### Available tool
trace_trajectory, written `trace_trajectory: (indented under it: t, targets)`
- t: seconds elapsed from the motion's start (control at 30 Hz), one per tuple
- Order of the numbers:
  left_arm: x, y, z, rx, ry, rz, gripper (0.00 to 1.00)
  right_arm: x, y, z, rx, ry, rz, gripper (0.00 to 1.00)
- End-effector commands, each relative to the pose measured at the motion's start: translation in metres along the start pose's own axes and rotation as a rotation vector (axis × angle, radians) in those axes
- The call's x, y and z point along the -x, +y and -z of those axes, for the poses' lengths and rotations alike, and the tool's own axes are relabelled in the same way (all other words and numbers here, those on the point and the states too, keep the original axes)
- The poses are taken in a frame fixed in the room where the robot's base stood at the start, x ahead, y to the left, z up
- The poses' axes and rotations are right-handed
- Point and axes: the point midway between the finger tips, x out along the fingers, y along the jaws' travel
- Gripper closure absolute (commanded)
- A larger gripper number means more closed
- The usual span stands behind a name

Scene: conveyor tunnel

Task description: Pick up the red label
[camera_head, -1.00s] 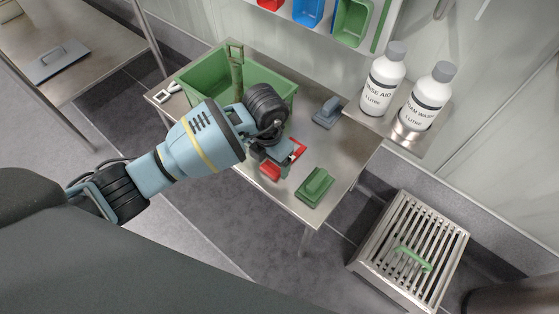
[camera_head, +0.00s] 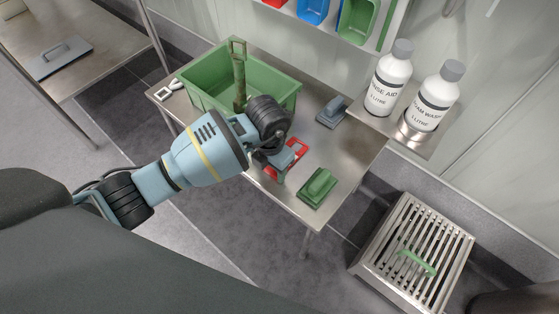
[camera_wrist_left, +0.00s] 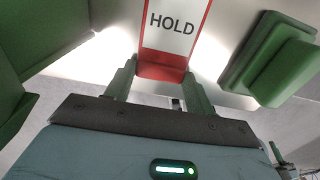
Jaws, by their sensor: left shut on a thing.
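The red label (camera_head: 301,146) is a flat tag with a red border. In the left wrist view its white face reads HOLD, and its near red end (camera_wrist_left: 163,72) lies between the two green fingers. My left gripper (camera_head: 284,161) is shut on the label over the front part of the steel table. The gripper also shows in the left wrist view (camera_wrist_left: 160,85). The wrist hides part of the label in the head view. I cannot tell whether the label touches the tabletop. My right gripper is not in view.
A green brush-like block (camera_head: 317,188) lies close to the right of the label. A green bin (camera_head: 285,91) stands behind the wrist. A grey block (camera_head: 332,112) lies farther back on the table (camera_head: 350,150). Two white bottles (camera_head: 389,78) stand on a side shelf.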

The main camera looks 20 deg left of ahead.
Motion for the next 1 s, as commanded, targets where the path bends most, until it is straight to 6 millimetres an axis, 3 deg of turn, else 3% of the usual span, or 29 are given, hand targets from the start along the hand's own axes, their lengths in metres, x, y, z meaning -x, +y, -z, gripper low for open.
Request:
trace_trajectory:
  t: [0.23,0.5,0.7,1.0]
  targets:
    - [0.015,0.001,-0.001,0.001,-0.003,-0.002,0.68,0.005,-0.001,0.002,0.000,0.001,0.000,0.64]
    - [0.066,0.001,-0.001,0.000,-0.005,-0.003,0.68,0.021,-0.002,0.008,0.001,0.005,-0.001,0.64]
    - [0.092,0.000,-0.001,0.000,-0.002,-0.001,0.68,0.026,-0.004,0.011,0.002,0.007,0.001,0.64]
    - [0.101,0.000,0.000,0.000,0.000,0.000,0.68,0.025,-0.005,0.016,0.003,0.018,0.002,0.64]
